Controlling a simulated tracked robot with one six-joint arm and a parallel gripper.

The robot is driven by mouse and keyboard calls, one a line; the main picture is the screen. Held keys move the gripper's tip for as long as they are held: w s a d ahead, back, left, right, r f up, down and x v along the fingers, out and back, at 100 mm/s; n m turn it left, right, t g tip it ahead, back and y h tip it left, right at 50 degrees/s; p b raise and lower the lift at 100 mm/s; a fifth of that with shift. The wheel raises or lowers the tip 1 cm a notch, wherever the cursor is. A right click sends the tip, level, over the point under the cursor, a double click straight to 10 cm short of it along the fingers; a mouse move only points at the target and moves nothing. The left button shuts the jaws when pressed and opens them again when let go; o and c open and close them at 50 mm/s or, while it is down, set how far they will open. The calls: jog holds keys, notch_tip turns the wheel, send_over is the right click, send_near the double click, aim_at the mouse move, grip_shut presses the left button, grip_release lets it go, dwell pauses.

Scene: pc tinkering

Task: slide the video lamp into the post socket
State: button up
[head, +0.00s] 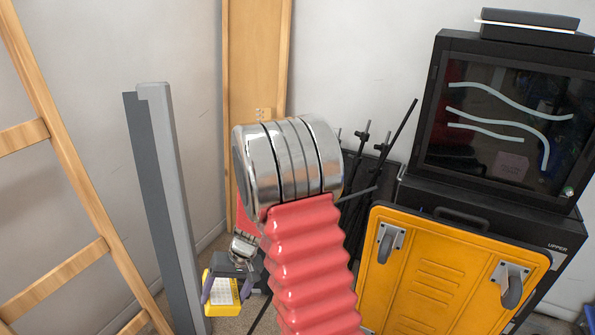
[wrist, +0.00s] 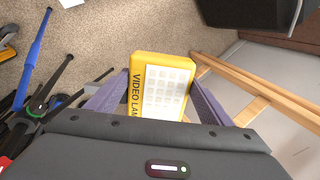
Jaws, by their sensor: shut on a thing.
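The video lamp (wrist: 162,90) is a yellow block with a white gridded panel and dark lettering on its side. My gripper (wrist: 160,96) is shut on it, with a purple-grey finger on each side. In the head view the lamp (head: 222,296) shows low, left of centre, just above the carpet or in front of it; its height is unclear. A tall grey post (head: 165,190) with a notched top stands left of the gripper. I cannot make out a socket for certain in either view.
A wooden ladder (head: 60,145) leans at the left. Black stands (head: 362,150) crowd behind my arm; stands also show at left in the wrist view (wrist: 45,100). Bare carpet (wrist: 120,30) lies beyond the lamp.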

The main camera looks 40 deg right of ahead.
jog(key=d+r+m+t+y, duration=0.1)
jog(key=d+r+m+t, duration=0.8)
jog(key=d+r, duration=1.9)
jog(key=w+d+t, duration=0.1)
jog(key=t, duration=0.5)
jog(key=shift+d+r, duration=0.15)
jog(key=shift+r, duration=0.25)
jog(key=shift+s+f, duration=0.1)
jog(key=shift+f, duration=4.85)
jog(key=o, duration=1.4)
